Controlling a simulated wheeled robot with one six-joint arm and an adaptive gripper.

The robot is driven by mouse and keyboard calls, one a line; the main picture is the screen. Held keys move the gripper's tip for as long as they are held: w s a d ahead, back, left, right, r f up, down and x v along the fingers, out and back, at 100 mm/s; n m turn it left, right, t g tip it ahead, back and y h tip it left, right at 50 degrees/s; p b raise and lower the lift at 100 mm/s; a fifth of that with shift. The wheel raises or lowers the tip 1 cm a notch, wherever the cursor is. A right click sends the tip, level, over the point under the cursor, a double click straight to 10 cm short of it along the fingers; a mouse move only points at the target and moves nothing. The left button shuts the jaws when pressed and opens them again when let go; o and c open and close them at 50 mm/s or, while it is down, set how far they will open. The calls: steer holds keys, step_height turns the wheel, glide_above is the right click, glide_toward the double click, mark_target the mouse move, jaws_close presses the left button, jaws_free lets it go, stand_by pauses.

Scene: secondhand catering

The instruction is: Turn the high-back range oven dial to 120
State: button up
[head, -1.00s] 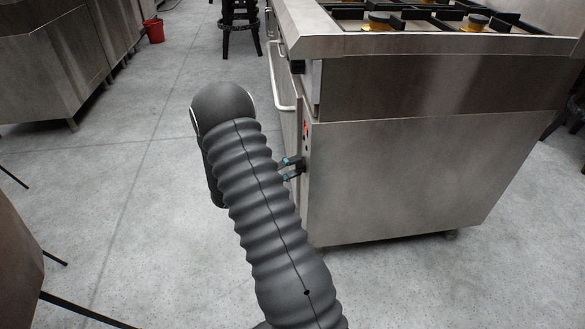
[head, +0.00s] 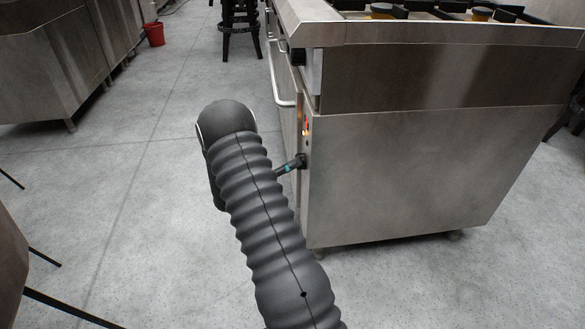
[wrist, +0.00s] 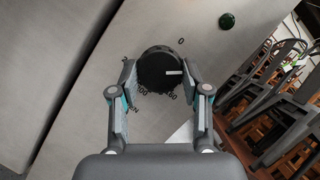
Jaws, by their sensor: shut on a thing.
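The oven dial (wrist: 158,66) is a round black knob with a white pointer mark, on the steel front of the high-back range (head: 420,165). My gripper (wrist: 160,85) is shut on the dial, one finger at each side of it. The pointer mark points to the right in the wrist view. A "0" shows above right of the dial and other figures below it, partly hidden by the knob and fingers. In the head view my gripper (head: 291,165) reaches the range's front edge; my arm hides part of it.
Small lights (head: 306,130) show above the dial. The range's oven handle (head: 279,85) runs along its front. Dark chairs (wrist: 275,90) stand at right in the wrist view. A red bucket (head: 154,34) stands far off.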

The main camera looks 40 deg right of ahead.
steer(key=shift+f+m+g+b, duration=0.1)
steer(key=shift+m+g+b, duration=0.2)
steer(key=shift+m+g, duration=0.55)
steer(key=shift+m, duration=0.55)
steer(key=o, duration=1.1)
steer(key=shift+o, duration=0.2)
steer(key=v, duration=1.2)
